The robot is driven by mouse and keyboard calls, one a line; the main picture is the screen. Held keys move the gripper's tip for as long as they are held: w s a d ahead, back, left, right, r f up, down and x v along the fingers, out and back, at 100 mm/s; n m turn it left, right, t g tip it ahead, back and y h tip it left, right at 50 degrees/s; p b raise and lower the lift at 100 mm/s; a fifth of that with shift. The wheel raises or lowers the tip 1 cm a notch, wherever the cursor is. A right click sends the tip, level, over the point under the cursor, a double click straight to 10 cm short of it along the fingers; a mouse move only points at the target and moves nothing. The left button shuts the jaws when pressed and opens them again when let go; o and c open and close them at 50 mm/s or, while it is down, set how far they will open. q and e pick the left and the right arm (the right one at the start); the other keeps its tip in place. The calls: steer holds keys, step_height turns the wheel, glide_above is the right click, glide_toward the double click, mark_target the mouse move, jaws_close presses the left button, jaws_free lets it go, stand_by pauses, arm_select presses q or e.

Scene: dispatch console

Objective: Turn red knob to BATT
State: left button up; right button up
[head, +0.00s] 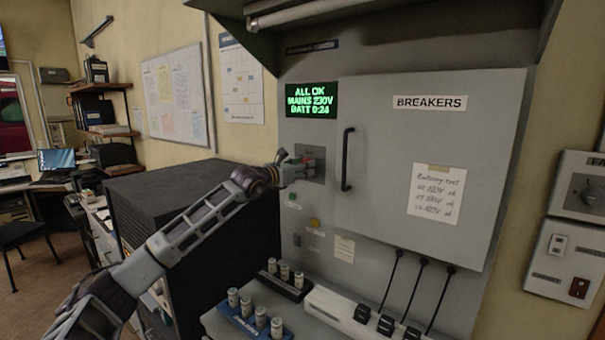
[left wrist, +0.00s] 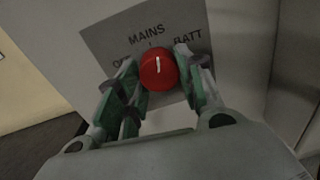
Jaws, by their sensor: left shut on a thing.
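The red knob (left wrist: 158,71) sits on a grey plate (left wrist: 100,45) lettered MAINS at the top, BATT at the right and a partly hidden "O…" at the left. The white line on the knob points up, toward MAINS. My left gripper (left wrist: 158,80) is shut on the knob, one finger on each side. In the head view my left arm reaches in from the left, and the left gripper (head: 293,170) is at the plate (head: 314,163), largely covering the knob. My right gripper is not in view.
A green-lit display (head: 311,100) above reads ALL OK, MAINS 230V, BATT 0:24. A black handle (head: 347,160) on the BREAKERS door (head: 450,140) stands close right of the knob. A dark cabinet (head: 190,215) is under my left arm. Battery-like cylinders stand in holders below.

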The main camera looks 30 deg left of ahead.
arm_select(q)
steer(key=m+b, duration=0.4)
steer(key=m, duration=0.5)
steer(key=shift+a+r+y, duration=0.1)
steer(key=shift+r+y, duration=0.05)
steer(key=shift+y, duration=0.15)
steer(key=o, duration=1)
steer(key=shift+s, duration=0.1)
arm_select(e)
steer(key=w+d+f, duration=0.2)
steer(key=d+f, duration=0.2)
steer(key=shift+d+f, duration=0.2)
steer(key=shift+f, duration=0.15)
